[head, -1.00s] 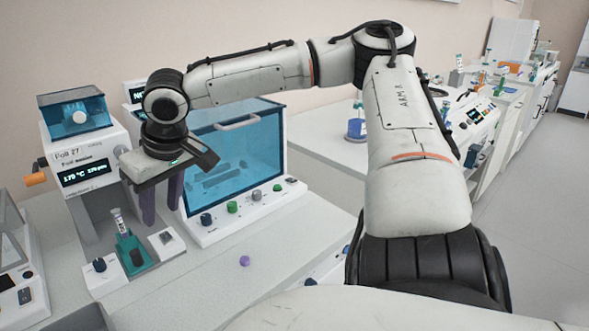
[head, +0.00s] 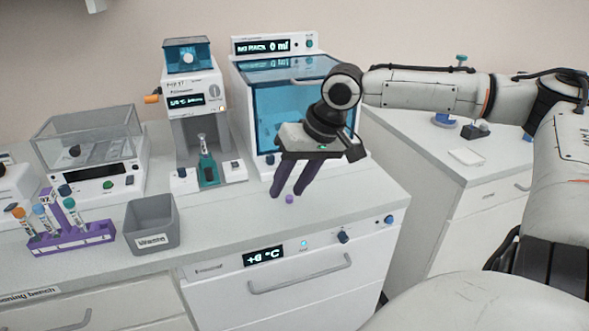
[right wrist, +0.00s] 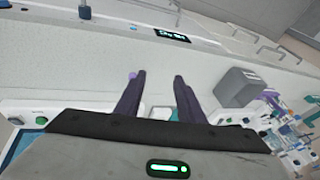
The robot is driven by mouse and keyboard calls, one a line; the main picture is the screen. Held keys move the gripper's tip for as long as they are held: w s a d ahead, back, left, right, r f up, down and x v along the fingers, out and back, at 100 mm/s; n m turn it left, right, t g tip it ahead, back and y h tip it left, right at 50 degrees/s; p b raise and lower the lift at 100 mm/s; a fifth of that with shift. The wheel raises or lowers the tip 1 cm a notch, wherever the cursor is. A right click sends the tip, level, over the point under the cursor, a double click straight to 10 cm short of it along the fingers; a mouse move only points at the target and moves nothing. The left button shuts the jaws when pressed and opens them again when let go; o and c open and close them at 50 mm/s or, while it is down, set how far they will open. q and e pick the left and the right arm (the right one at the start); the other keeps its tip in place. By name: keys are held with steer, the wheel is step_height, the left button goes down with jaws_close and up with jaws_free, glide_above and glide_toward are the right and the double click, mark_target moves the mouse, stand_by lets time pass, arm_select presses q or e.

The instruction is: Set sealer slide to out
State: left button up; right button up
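The sealer (head: 193,118) is a white machine with a blue clear top, an orange side knob and a small lit display. Its teal slide (head: 208,170) sits at the base below the head and carries an upright clear tube (head: 201,145). I cannot tell exactly how far out the slide is. My right gripper (head: 290,193) hangs to the right of the sealer, in front of the blue-windowed cabinet, with its purple fingers pointing down. In the right wrist view the fingers (right wrist: 159,75) are apart with nothing between them. My left gripper is not in view.
A small purple ball-like piece (head: 290,199) lies on the bench near my right fingertips. The blue-windowed cabinet (head: 290,100) stands right of the sealer. A grey waste bin (head: 152,224) and a purple tube rack (head: 72,236) stand at the front left. The bench before the sealer is mostly clear.

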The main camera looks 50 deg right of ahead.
steer(key=s+a+f+m+t+y, duration=0.1)
steer(key=s+a+f+m+y, duration=0.1)
steer(key=f, duration=0.4)
steer(key=s+a+f+m+t+y, duration=0.1)
steer(key=s+a+f+m+y, duration=0.2)
steer(key=a+f, duration=0.4)
steer(key=shift+y, duration=0.7)
steer(key=s+a+f+n+h, duration=0.2)
steer(key=s+f, duration=0.1)
steer(key=f, duration=0.5)
steer(key=s+a+f+n+h, duration=0.1)
steer(key=s+f, duration=0.1)
steer(key=f, duration=0.6)
steer(key=s+a+f+n+t+h, duration=0.1)
steer(key=s+a+f+n, duration=0.2)
steer(key=a, duration=0.3)
steer(key=s+a+f+n+t+h, duration=0.1)
steer(key=s+a+f+n, duration=0.1)
steer(key=a+n, duration=0.3)
steer(key=shift+s+a+f+n, duration=0.3)
steer(key=shift+s+a+f, duration=0.1)
steer(key=shift+s+a, duration=0.4)
